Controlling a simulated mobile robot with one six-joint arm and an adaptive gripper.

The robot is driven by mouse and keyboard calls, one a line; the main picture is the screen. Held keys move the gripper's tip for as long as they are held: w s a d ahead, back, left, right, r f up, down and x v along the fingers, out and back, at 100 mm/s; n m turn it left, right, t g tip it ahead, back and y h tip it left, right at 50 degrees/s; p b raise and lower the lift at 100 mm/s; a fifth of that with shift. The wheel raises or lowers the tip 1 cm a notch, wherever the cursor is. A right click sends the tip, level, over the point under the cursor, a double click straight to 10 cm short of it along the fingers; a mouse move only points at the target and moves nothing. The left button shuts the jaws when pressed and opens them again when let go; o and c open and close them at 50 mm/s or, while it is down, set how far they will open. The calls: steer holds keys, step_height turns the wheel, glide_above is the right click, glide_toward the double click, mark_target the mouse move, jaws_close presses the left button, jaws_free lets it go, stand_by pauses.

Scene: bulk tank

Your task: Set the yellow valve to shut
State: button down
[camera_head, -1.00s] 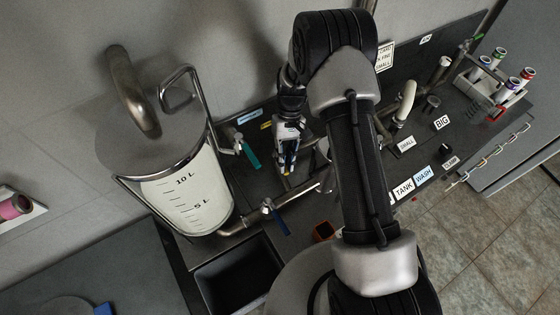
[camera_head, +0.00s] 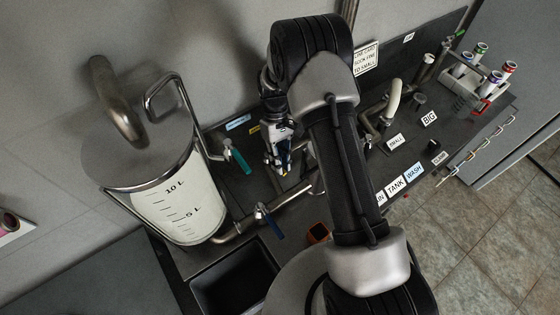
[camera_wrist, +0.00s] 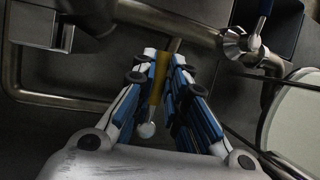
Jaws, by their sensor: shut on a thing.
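The yellow valve's handle (camera_wrist: 157,80) is between the two fingers of my gripper (camera_wrist: 167,72) in the wrist view. The fingers are closed on it from both sides. A round silver knob shows at the handle's near end, and a metal pipe runs past its far end. In the head view my gripper (camera_head: 282,162) points down at the panel, right of the teal valve. The yellow handle is mostly hidden there behind the fingers, and its exact angle to the pipe is hard to tell.
A teal-handled valve (camera_head: 240,158) is left of my gripper, and a blue-handled valve (camera_head: 269,221) is below it. The clear tank (camera_head: 178,199) stands at left. A dark basin (camera_head: 235,282) lies in front. A bottle rack (camera_head: 478,78) is at far right.

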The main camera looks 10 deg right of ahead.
steer(key=c, duration=1.6)
jaws_free()
steer(key=shift+r, duration=0.1)
step_height(320, 180, up, 10)
steer(key=shift+f, duration=0.1)
